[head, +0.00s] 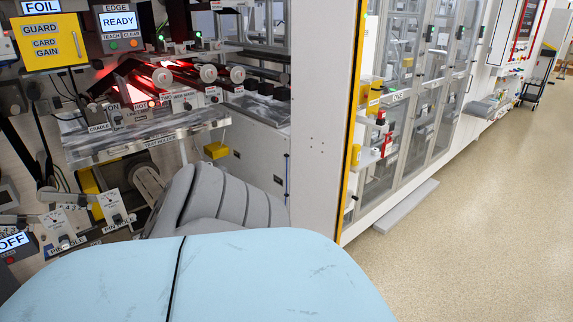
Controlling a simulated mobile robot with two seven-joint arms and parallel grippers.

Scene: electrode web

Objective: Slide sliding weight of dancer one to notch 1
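Neither of my grippers is in view. I cannot pick out the sliding weight or the notches of dancer one with certainty. At the left, small numbered strips (76,207) show beside two white dial boxes; their marks are too small to read surely. One dial box (113,207) is labelled PINHOLE, and the other dial box (60,228) stands lower and to its left. A dark slanted arm (46,140) runs down towards them. The lower middle of the view is blocked by large surfaces close to the camera.
A yellow FOIL panel (48,42) and a READY display (119,20) stand at the upper left. Below are rollers (208,74) in red light and a clear shelf (145,137). Glazed cabinets (405,90) line the aisle.

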